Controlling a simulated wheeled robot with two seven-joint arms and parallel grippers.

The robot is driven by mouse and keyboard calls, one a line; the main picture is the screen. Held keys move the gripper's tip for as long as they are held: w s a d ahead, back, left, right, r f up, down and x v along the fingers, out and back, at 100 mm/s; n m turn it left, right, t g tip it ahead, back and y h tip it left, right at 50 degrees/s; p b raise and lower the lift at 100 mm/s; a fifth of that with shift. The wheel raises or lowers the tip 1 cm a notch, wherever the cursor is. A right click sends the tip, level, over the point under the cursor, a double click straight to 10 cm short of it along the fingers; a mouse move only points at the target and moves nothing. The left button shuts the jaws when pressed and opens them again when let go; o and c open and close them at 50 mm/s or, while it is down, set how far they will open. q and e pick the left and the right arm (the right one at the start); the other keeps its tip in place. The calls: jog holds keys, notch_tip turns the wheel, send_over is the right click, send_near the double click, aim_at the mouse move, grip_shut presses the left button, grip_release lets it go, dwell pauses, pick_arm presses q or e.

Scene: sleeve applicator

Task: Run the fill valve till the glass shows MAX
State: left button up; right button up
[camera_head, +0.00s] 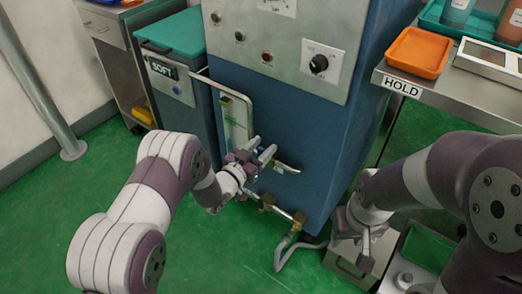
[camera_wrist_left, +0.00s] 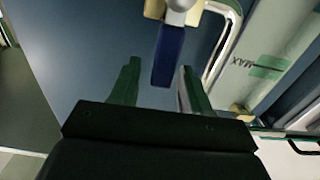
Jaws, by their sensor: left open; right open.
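The sight glass (camera_head: 236,122) stands upright on the front of the blue cabinet, behind a bent metal guard rail. Its MAX mark and a green band show on the glass (camera_wrist_left: 262,66) in the left wrist view. I cannot tell the liquid level. A blue valve lever (camera_wrist_left: 168,58) hangs from a brass and pale metal fitting at the top of that view. My left gripper (camera_head: 268,156) is open in front of the cabinet, low by the glass. In its wrist view the lever lies between the open fingers (camera_wrist_left: 160,88), with gaps on both sides. My right gripper (camera_head: 368,250) is open, pointing down at lower right.
Brass fittings (camera_head: 298,217) and a hose sit low on the cabinet. A control panel with a knob (camera_head: 318,64) is above. A HOLD bench with an orange tray (camera_head: 418,52) stands right. A SOFT bin (camera_head: 165,75) stands left. Green floor (camera_head: 60,200) is clear at left.

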pick_arm(q)
grip_shut()
jog(key=d+m, duration=0.1)
jog(key=m, duration=0.1)
jog(key=s+d+m, duration=0.1)
jog(key=m, duration=0.1)
jog(key=s+d+f+m, duration=0.1)
jog(key=m, duration=0.1)
jog(key=shift+s+d+f, duration=0.1)
jog(key=shift+s, duration=0.1)
jog(key=shift+s+d+f+m+b, duration=0.2)
jog(key=shift+d+f+m, duration=0.1)
jog(key=shift+m, duration=0.45)
jog(key=shift+s+d+f+m+b, duration=0.2)
jog(key=shift+d+f+m, duration=0.05)
jog(key=shift+m, duration=0.5)
grip_release()
